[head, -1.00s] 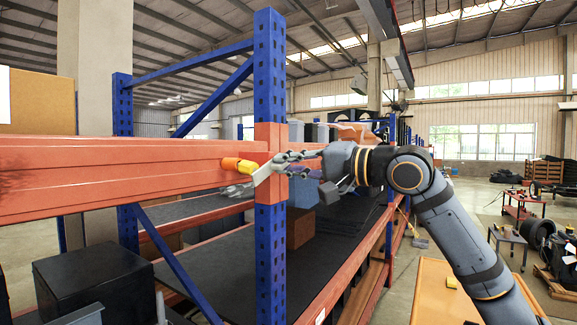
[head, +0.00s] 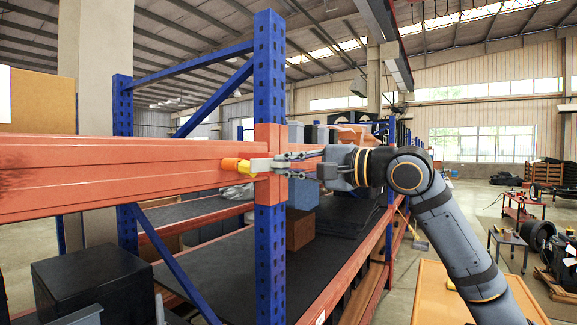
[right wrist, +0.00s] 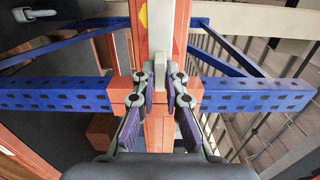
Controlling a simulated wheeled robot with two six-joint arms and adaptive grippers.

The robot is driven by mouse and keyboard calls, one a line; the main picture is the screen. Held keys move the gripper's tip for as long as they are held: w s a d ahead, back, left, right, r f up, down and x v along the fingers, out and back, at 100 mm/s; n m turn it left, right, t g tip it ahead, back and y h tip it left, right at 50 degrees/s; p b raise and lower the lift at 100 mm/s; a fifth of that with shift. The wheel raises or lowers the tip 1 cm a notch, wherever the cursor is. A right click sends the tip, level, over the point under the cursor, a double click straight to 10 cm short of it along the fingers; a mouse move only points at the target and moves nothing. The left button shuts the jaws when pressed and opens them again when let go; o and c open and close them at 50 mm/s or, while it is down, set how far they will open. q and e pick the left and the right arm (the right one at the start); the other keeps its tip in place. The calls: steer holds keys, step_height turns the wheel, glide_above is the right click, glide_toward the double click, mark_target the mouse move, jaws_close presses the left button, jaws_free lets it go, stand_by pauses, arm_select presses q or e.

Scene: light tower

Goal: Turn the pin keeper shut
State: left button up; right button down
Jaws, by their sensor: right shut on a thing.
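The pin keeper (head: 261,164) is a flat, light grey metal plate at the right end of the orange beam, by the blue upright. It lies about level, in line with the beam. A yellow and orange pin (head: 237,166) sits at its left end. My right gripper (head: 279,163) is shut on the right end of the keeper. In the right wrist view the grey keeper (right wrist: 160,64) shows between the fingertips (right wrist: 160,76), and part of it is hidden by the fingers. My left gripper is not in view.
The orange beam (head: 110,175) runs left from the blue upright (head: 269,75). A dark shelf deck (head: 235,265) lies below with a brown box (head: 299,229). A black box (head: 95,282) stands at lower left.

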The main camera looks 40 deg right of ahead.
steer(key=c, duration=1.4)
jaws_free()
